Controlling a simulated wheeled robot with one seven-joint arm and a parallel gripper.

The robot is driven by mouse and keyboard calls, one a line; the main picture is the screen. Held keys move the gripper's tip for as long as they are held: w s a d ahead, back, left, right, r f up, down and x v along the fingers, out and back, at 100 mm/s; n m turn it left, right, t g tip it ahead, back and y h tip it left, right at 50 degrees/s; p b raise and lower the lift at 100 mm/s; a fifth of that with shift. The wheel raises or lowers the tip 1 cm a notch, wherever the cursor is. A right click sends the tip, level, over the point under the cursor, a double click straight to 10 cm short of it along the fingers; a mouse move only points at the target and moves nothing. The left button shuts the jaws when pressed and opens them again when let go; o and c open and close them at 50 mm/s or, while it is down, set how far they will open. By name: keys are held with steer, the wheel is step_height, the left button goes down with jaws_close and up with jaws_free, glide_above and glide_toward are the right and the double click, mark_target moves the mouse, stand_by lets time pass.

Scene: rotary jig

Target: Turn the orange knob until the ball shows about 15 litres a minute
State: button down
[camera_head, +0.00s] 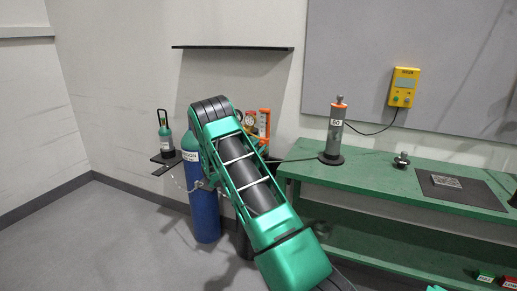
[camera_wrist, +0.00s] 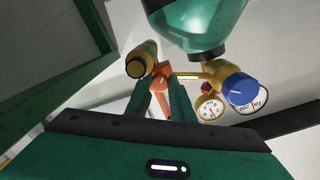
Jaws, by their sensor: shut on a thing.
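The orange knob (camera_wrist: 160,76) shows in the wrist view between the tips of my gripper (camera_wrist: 164,92), which is shut on it. A brass fitting with a dark round end (camera_wrist: 137,67) is just left of the knob. In the head view, an orange-edged upright flowmeter (camera_head: 264,122) shows partly behind my arm. Its ball and scale are too small to read there, and no ball can be made out in the wrist view. My gripper is hidden behind my arm in the head view.
A brass regulator with a blue knob (camera_wrist: 241,87) and two round gauges, one white (camera_wrist: 210,107), sits close right of my fingers. A blue cylinder (camera_head: 204,213) stands behind my arm. The green bench (camera_head: 382,176) is to the right, with a grey cylinder (camera_head: 334,132) on it.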

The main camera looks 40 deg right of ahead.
steer(key=shift+w+a+m, duration=0.3)
steer(key=shift+w+m, duration=0.05)
steer(key=shift+m, duration=0.15)
steer(key=shift+a, duration=0.1)
steer(key=c, duration=1.5)
jaws_free()
steer(key=shift+c, duration=0.2)
steer(key=shift+s, duration=0.1)
steer(key=shift+d, duration=0.2)
steer(key=shift+s, duration=0.1)
steer(key=v, duration=1)
steer(key=shift+a, duration=0.4)
steer(key=shift+f, duration=0.1)
